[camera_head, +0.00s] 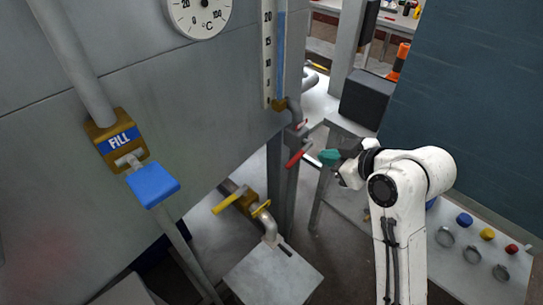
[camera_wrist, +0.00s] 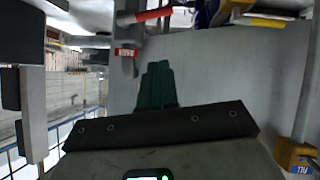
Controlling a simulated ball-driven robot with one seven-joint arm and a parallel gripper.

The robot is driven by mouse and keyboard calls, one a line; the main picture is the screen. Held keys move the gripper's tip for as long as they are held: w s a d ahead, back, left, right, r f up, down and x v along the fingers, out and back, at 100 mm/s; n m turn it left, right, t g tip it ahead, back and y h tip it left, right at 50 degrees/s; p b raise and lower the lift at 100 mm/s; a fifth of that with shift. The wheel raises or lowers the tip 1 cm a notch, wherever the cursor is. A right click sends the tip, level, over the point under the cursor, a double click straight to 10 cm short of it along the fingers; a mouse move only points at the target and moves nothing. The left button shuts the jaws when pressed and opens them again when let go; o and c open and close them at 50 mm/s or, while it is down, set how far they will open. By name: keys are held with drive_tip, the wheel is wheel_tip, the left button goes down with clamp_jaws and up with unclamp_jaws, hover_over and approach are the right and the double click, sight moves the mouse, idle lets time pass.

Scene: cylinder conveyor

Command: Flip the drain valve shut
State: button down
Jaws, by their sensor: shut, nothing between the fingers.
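My gripper (camera_head: 328,157) has teal fingers, shut with nothing between them, and points left toward a red lever handle (camera_head: 299,156) below the level gauge. In the wrist view the shut fingers (camera_wrist: 157,84) show in the middle, and the red handle (camera_wrist: 153,15) lies above them, apart from them. A small red tag (camera_wrist: 126,53) is on that valve's pipe; its text is too small to read. A second valve with a yellow lever (camera_head: 230,199) sits on a low pipe under the tank. No readable label shows which one is the drain valve.
The grey tank (camera_head: 120,180) fills the left, with a dial (camera_head: 198,15), a level gauge (camera_head: 268,55) and a FILL valve (camera_head: 118,145) with a blue handle (camera_head: 153,185). A grey box (camera_head: 275,275) stands under the low spout. A button panel (camera_head: 470,250) is at right.

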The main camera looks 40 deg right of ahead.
drive_tip(key=shift+w+r, duration=0.1)
drive_tip(key=shift+r, duration=0.05)
hover_over(293, 159)
drive_tip(key=s+a, duration=0.1)
drive_tip(key=s, duration=0.2)
wheel_tip(293, 159, down, 6)
drive_tip(key=shift+w+d+f+b, duration=0.1)
drive_tip(key=shift+d+f+b, duration=0.05)
drive_tip(key=shift+f, duration=0.7)
drive_tip(key=shift+d+f+b, duration=0.15)
drive_tip(key=shift+f, duration=0.65)
drive_tip(key=shift+f, duration=0.15)
drive_tip(key=shift+f+n+b, duration=0.15)
drive_tip(key=shift+n+b, duration=0.15)
